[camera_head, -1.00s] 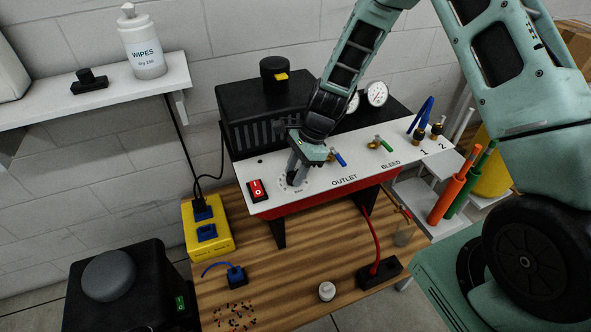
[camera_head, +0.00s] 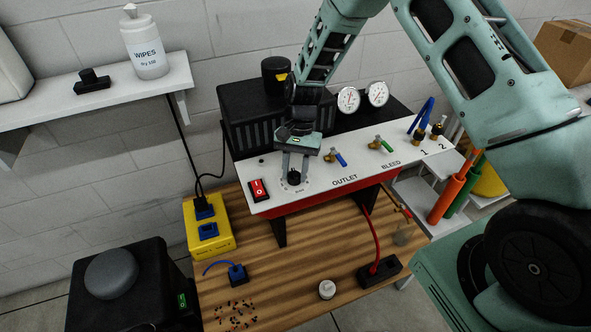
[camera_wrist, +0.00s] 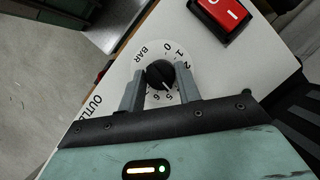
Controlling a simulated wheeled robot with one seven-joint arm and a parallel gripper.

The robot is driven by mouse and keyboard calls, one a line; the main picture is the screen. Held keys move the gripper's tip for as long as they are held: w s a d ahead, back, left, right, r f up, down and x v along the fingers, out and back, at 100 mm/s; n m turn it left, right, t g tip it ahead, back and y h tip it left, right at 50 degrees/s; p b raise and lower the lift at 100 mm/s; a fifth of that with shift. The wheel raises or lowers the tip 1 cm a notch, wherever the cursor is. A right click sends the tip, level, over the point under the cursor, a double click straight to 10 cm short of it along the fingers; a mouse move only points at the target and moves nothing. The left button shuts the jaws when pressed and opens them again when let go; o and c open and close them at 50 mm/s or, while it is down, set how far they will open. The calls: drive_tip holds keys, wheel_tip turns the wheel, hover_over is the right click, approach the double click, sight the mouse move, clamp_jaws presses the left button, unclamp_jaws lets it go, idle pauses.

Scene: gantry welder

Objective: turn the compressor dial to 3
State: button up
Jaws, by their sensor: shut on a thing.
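The compressor dial (camera_wrist: 160,74) is a black round knob on a white, numbered BAR scale. In the wrist view it sits between the two grey fingers of my gripper (camera_wrist: 160,86), which is shut on it. A pale mark on the knob appears to point near the 5. The 0, 1, 2, 5 and 6 are readable; a finger hides the 3. In the head view my gripper (camera_head: 294,177) points down at the dial (camera_head: 294,179) on the compressor's white panel (camera_head: 320,174).
A red rocker switch (camera_head: 258,189) lies left of the dial. The OUTLET valve (camera_head: 336,157) and BLEED valve (camera_head: 381,145) stand to its right. Two gauges (camera_head: 349,100) are behind. A yellow socket box (camera_head: 209,231) and a white cap (camera_head: 327,290) are on the wooden bench (camera_head: 285,275).

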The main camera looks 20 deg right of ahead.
drive_tip(key=n+h, duration=0.1)
drive_tip(key=n, duration=0.2)
drive_tip(key=n+h, duration=0.1)
drive_tip(key=n, duration=0.3)
drive_tip(key=shift+w+a+g+h+b, duration=0.1)
drive_tip(key=shift+g+h+b, duration=0.2)
drive_tip(key=shift+h+b, duration=0.1)
idle(0.3)
drive_tip(key=o, duration=1)
drive_tip(key=shift+c, duration=0.2)
drive_tip(key=b+v, duration=0.3)
drive_tip(key=v, duration=1.4)
drive_tip(key=shift+r, duration=0.15)
drive_tip(key=shift+w, duration=0.1)
